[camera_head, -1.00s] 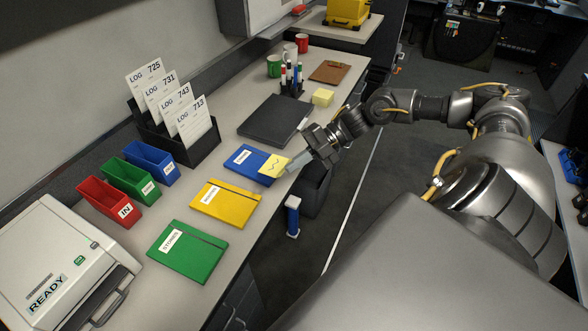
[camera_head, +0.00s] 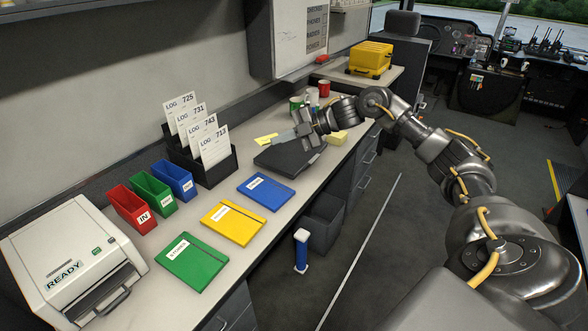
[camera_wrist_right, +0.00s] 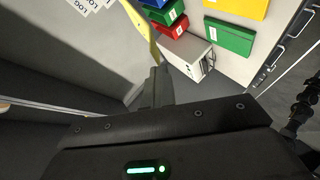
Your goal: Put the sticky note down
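My right gripper (camera_head: 284,138) is over the black laptop-like slab (camera_head: 288,160) on the counter. It is shut on the yellow sticky note (camera_head: 264,139), which sticks out to the left of the fingertips. In the right wrist view the note (camera_wrist_right: 140,26) shows nearly edge-on beyond the finger (camera_wrist_right: 156,86). The gap between the note and the slab cannot be judged. The blue (camera_head: 265,192), yellow (camera_head: 232,223) and green (camera_head: 191,262) notebooks lie in a row on the counter. My left gripper is out of view.
A yellow sticky pad (camera_head: 338,137) lies right of the gripper. The black rack (camera_head: 206,169) of log cards stands to the left. Red (camera_head: 131,210), green (camera_head: 151,194) and blue (camera_head: 173,180) bins and a white READY machine (camera_head: 73,262) stand nearer. The counter's front strip is clear.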

